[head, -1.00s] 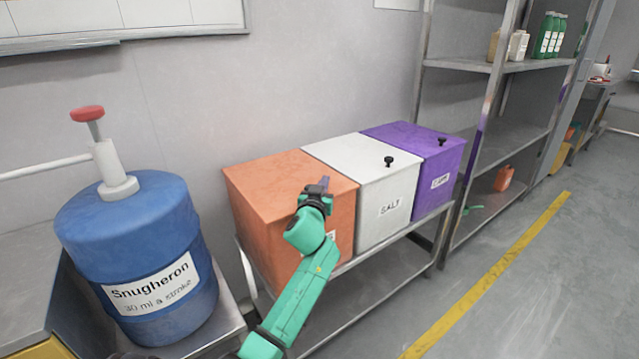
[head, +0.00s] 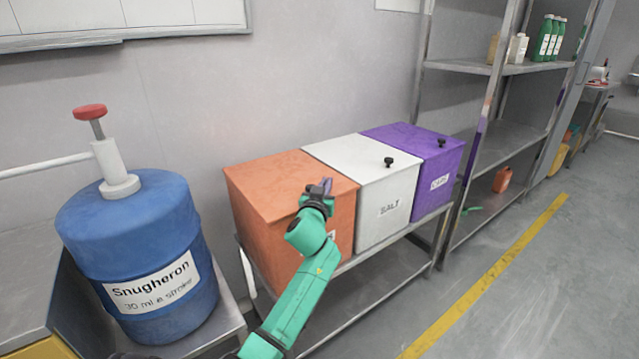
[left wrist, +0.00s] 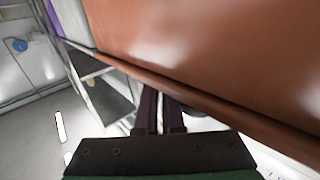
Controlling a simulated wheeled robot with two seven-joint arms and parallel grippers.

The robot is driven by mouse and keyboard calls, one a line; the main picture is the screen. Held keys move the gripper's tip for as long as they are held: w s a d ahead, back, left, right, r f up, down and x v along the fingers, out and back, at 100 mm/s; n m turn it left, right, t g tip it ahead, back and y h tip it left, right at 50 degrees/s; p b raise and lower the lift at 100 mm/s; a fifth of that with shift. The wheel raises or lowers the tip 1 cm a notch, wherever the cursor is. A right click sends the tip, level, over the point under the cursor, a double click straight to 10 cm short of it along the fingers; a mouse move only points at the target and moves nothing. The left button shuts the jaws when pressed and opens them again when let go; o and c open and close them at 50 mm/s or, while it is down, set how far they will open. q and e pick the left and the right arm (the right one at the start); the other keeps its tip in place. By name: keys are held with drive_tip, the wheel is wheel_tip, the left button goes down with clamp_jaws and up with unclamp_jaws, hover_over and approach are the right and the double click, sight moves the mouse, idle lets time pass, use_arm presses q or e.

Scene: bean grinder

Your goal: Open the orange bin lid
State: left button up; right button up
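The orange bin (head: 275,186) stands at the left of a row of three bins in the head view. Its lid looks closed. My left gripper (head: 323,186) is at the lid's front edge, over the spot where a knob sits on the other bins. No orange-bin knob shows clearly. In the left wrist view the left gripper's two dark fingers (left wrist: 160,112) are close together with a narrow gap, beside the orange surface (left wrist: 210,50). A dark shape shows just right of them. I cannot tell whether they hold anything. My right gripper is not in view.
The white salt bin (head: 375,205) and purple bin (head: 437,190) adjoin on the same metal rack (head: 385,285). A blue drum (head: 130,250) with a red-topped pump stands at left. A metal shelf (head: 510,140) is at right. Floor in front is clear.

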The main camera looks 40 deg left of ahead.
use_arm(q)
drive_tip(key=shift+s+a, duration=0.35)
drive_tip(key=shift+s, duration=0.15)
drive_tip(key=shift+c, duration=0.3)
drive_tip(key=shift+o, duration=0.6)
drive_tip(key=shift+s+d+p, duration=0.4)
drive_tip(key=shift+s, duration=0.2)
drive_tip(key=shift+o, duration=0.6)
drive_tip(key=shift+v, duration=1.15)
drive_tip(key=shift+o, duration=0.2)
drive_tip(key=shift+s+d+f+p, duration=0.15)
drive_tip(key=shift+s+p, duration=0.25)
drive_tip(key=shift+p, duration=0.05)
drive_tip(key=shift+o, duration=0.5)
drive_tip(key=shift+y, duration=0.3)
drive_tip(key=s, duration=0.2)
drive_tip(key=s+d+r, duration=0.1)
drive_tip(key=s, duration=0.1)
drive_tip(key=shift+s, duration=0.1)
drive_tip(key=d+v, duration=0.1)
drive_tip(key=v, duration=0.6)
drive_tip(key=shift+d+f, duration=0.1)
